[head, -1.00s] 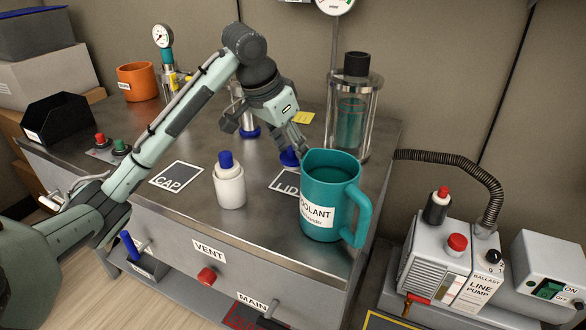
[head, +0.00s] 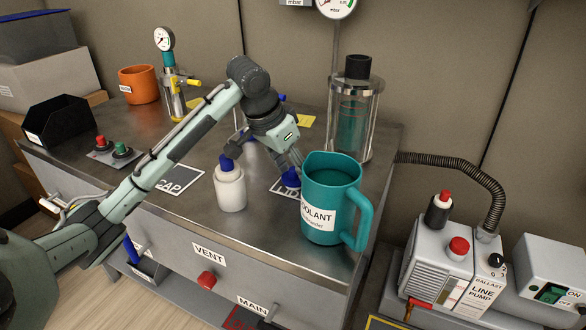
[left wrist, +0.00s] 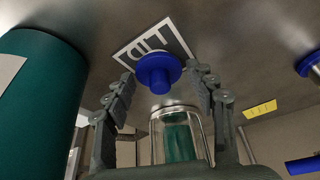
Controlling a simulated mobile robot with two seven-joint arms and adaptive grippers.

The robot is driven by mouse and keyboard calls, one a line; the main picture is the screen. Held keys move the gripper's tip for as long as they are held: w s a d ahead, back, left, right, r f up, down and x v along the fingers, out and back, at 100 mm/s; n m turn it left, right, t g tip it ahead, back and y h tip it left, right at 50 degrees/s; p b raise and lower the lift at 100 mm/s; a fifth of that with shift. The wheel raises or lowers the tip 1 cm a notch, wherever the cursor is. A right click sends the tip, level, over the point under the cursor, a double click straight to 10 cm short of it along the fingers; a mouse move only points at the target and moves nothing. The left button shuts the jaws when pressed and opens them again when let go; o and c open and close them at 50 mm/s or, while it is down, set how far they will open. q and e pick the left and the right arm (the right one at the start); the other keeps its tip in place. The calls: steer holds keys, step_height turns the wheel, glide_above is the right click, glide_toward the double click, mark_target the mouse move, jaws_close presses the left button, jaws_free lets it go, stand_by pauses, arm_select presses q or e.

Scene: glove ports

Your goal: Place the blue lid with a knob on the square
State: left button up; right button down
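The blue lid with a knob (head: 291,179) is over the far part of the square marked LID (head: 277,187). In the left wrist view the lid (left wrist: 157,74) has its knob toward the camera and overlaps one edge of the square (left wrist: 146,44). I see no clear gap beneath it, but cannot tell for sure that it rests there. My left gripper (head: 266,157) is above it; in the left wrist view its fingers (left wrist: 159,76) stand apart on both sides of the lid, with small gaps. My right gripper is not in view.
A teal coolant jug (head: 328,190) stands close right of the square. A white bottle with blue cap (head: 230,188) stands left of it. A glass cylinder (head: 352,115) is behind. The CAP square (head: 184,178) lies farther left, partly behind my arm.

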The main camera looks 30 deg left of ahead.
mark_target(293, 168)
arm_select(q)
steer(key=shift+o, duration=0.5)
steer(key=shift+r, duration=0.25)
steer(key=v, duration=0.3)
steer(key=shift+w, duration=0.1)
steer(key=p+v, duration=0.1)
steer(key=v, duration=0.8)
steer(key=shift+p, duration=0.3)
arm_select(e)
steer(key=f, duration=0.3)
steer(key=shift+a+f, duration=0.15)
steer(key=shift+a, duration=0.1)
